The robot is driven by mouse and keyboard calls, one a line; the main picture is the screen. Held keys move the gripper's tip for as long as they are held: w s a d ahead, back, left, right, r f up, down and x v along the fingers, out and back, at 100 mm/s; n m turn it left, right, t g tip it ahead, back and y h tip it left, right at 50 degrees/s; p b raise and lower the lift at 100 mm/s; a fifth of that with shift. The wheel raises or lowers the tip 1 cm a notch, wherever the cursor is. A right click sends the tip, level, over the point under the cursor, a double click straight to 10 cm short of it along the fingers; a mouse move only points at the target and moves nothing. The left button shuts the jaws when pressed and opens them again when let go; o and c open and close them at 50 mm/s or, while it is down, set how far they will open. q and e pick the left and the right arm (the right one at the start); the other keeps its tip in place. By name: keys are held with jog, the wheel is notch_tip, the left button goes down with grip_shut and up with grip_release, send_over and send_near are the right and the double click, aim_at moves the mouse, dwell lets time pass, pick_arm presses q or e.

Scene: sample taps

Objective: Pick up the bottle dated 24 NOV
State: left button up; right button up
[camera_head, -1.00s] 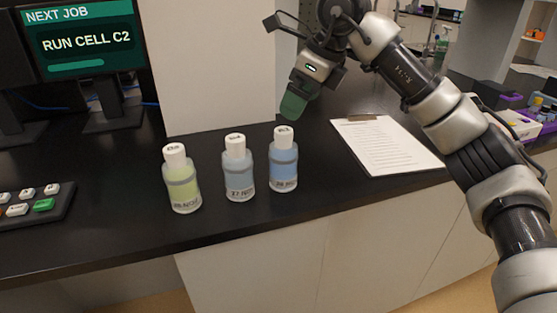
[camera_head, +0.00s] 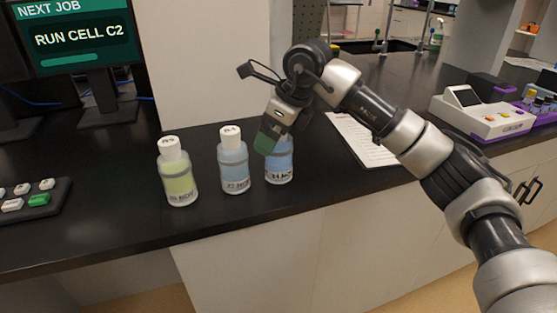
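Three bottles with white caps and date labels stand upright in a row on the black bench. The left bottle (camera_head: 178,177) holds yellow-green liquid. The middle bottle (camera_head: 234,168) and the right bottle (camera_head: 280,169) hold blue liquid. The labels are too small and blurred to read the dates surely; the middle one looks like 27 NOV. My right gripper (camera_head: 267,139) has green fingertips and is in front of the right bottle's top, hiding its cap. I cannot tell whether it touches the bottle or how wide its fingers are. My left gripper is not in view.
A clipboard with paper (camera_head: 362,140) lies behind my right arm. A white and purple device (camera_head: 484,112) stands at the right. A monitor (camera_head: 78,40) reads RUN CELL C2. A button panel (camera_head: 36,198) is at left. The bench's front edge runs close before the bottles.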

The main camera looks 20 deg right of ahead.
jog(key=c, duration=1.3)
jog(key=shift+c, duration=0.6)
jog(key=shift+r, duration=0.15)
